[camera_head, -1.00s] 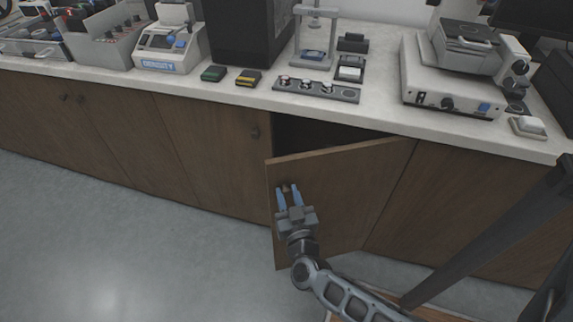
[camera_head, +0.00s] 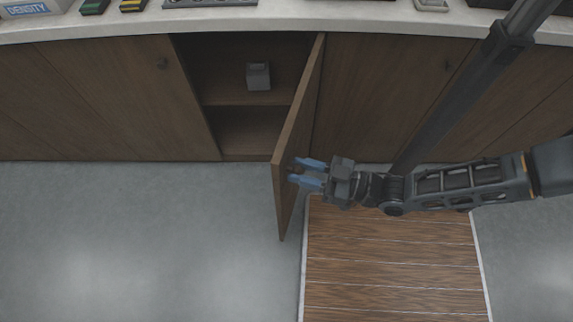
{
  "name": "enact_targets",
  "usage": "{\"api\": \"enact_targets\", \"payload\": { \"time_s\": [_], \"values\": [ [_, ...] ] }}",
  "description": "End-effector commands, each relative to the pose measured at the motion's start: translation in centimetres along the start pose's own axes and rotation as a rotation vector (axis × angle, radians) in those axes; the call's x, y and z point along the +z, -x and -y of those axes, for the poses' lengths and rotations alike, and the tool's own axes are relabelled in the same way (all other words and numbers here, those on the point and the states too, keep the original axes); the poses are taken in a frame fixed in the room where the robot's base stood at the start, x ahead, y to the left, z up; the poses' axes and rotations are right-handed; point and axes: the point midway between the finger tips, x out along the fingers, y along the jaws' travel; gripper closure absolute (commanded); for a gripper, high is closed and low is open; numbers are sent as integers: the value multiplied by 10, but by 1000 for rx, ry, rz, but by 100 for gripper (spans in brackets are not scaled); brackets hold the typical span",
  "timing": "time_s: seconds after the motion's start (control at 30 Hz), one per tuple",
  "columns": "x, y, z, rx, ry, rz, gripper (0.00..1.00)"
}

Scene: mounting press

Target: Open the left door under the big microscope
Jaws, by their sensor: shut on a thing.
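The wooden cabinet door (camera_head: 303,105) stands swung far out from the cabinet front, seen almost edge-on. It hinges on its right side. My gripper (camera_head: 293,170) reaches in from the right, with its blue fingers at the door's outer face near the free edge. It is shut on the door's knob, which the fingers mostly hide. The open cabinet compartment (camera_head: 225,75) shows a shelf and a small grey box (camera_head: 258,76) standing on it. The big microscope is not visible in the current view.
Closed doors (camera_head: 120,95) flank the opening on the left and a closed door (camera_head: 385,90) on the right. The white countertop (camera_head: 300,16) runs above. A wooden floor panel (camera_head: 390,260) lies below my arm. Grey floor (camera_head: 150,240) is free at the left.

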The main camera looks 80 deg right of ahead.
Motion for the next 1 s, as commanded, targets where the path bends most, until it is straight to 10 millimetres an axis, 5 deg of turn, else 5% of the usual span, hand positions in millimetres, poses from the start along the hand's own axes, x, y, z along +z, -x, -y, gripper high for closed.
{"api": "enact_targets", "payload": {
  "time_s": [0.63,0.67,0.9,1.0],
  "values": [
    [0,11,-2,-47,-1,-2,100],
    [0,11,-2,-47,-1,-2,66],
    [0,11,-2,-46,0,-1,44],
    [0,12,-3,-46,0,-1,44]
  ]
}}
